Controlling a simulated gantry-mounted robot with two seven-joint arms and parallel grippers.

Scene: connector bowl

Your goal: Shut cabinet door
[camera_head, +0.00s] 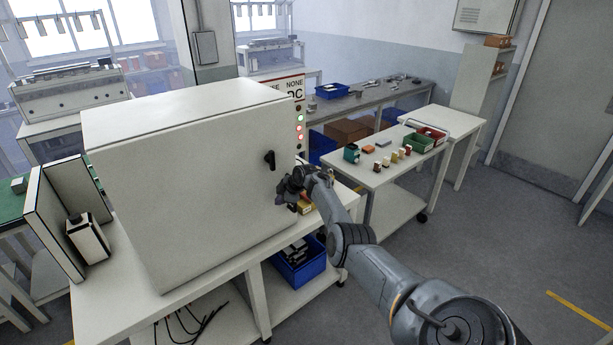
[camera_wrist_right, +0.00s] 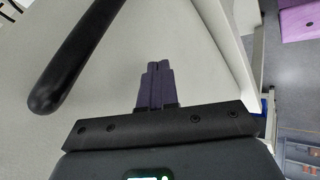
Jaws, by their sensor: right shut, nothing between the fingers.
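The white cabinet (camera_head: 190,98) stands on a white table. Its broad front door (camera_head: 190,200) lies against the body or very near it; I cannot tell whether it is fully flush. A black handle (camera_head: 269,160) is near the door's right edge, and it shows large at upper left in the right wrist view (camera_wrist_right: 75,55). My right gripper (camera_head: 287,189) is at the door's right edge, just below and right of the handle. In the wrist view its fingers (camera_wrist_right: 157,75) are together and empty, pointing at the pale door panel. Contact with the door cannot be told. My left gripper is not in view.
A signal panel with lights (camera_head: 300,125) stands right of the cabinet. A blue bin (camera_head: 300,262) is on the shelf below. A black-edged board (camera_head: 60,210) and small box stand at left. A side table (camera_head: 400,165) with small parts and trays is at right; open floor lies in front of it.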

